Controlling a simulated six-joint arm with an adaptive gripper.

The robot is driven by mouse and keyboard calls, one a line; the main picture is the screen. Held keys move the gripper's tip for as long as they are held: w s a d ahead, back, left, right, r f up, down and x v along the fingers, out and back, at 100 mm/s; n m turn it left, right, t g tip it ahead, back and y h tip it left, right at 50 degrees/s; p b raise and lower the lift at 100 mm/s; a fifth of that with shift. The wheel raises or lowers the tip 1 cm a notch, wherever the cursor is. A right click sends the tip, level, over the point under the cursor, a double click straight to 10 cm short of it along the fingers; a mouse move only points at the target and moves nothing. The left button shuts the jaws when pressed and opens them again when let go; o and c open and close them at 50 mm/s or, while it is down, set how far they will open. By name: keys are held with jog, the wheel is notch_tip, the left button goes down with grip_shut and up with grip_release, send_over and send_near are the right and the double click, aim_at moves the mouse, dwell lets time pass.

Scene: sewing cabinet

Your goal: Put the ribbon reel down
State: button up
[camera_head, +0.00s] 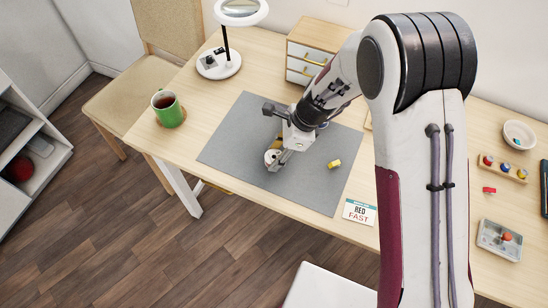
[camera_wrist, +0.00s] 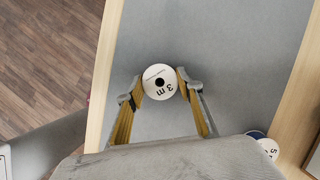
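The ribbon reel (camera_head: 271,157) is a white disc with a dark centre hole. In the wrist view its face (camera_wrist: 160,91) reads "3 m" and lies flat towards the camera. My gripper (camera_head: 280,152) is over the left front part of the grey mat (camera_head: 240,140). In the wrist view its two fingertips (camera_wrist: 160,84) sit against opposite sides of the reel, closed on it. I cannot tell whether the reel touches the mat or hangs slightly above it.
A yellow spool (camera_head: 334,164) lies on the mat to the right. Another white reel (camera_wrist: 268,147) shows at lower right in the wrist view. A green mug (camera_head: 168,109), a lamp (camera_head: 219,64) and a drawer box (camera_head: 304,62) stand beyond. A card (camera_head: 359,212) lies near the front edge.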

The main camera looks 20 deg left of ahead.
jog(key=shift+c, duration=0.5)
notch_tip(320, 180, up, 10)
dwell(0.6)
dwell(0.7)
jog(key=shift+r, duration=2.4)
jog(key=w+d+m+t, duration=0.2)
jog(key=w+d+m, duration=0.35)
jog(key=w, duration=0.65)
jog(key=w+d+m+t, duration=0.2)
jog(key=w+d+m, duration=0.3)
jog(key=w, duration=0.8)
jog(key=w+d+m+t+h, duration=0.1)
jog(key=w+d+m, duration=0.3)
jog(key=w+d, duration=0.5)
jog(key=w+d+m+t+h, duration=0.1)
jog(key=w+d+m, duration=0.4)
jog(key=d, duration=0.6)
jog(key=shift+n, duration=0.75)
jog(key=f, duration=0.2)
jog(key=w+f, duration=0.1)
jog(key=f, duration=0.1)
jog(key=shift+w+d+f, duration=0.15)
jog(key=shift+f, duration=0.25)
